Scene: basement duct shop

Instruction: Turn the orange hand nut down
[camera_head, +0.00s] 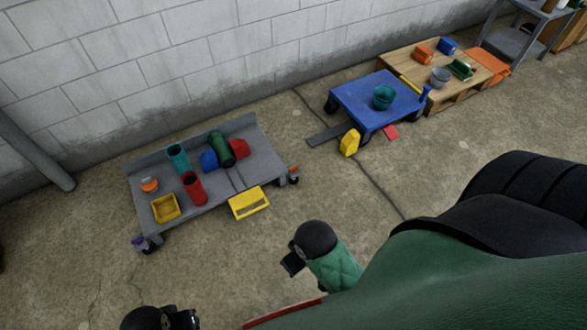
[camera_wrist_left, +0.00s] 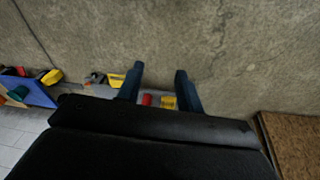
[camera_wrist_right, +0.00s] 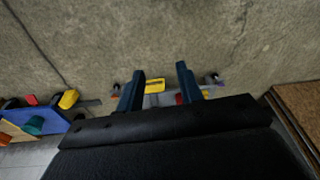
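A small orange part (camera_head: 294,168), apparently the orange hand nut, sits on a dark foot at the right corner of the low grey platform cart (camera_head: 237,183). It is too small to see its thread or how far down it sits. A purple part (camera_head: 139,242) sits at the cart's lower-left corner. My right gripper (camera_head: 290,265) is over the floor below the cart, well apart from the nut. It is open and empty in the right wrist view (camera_wrist_right: 160,85). My left gripper (camera_head: 190,320) is at the bottom edge, open and empty in the left wrist view (camera_wrist_left: 158,85).
The cart carries red (camera_head: 194,188), teal and green cylinders, a yellow bin (camera_head: 166,208) and an orange item (camera_head: 149,184). A yellow tray (camera_head: 248,203) lies at its front edge. A blue cart (camera_head: 350,98) and wooden pallet (camera_head: 440,98) stand right.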

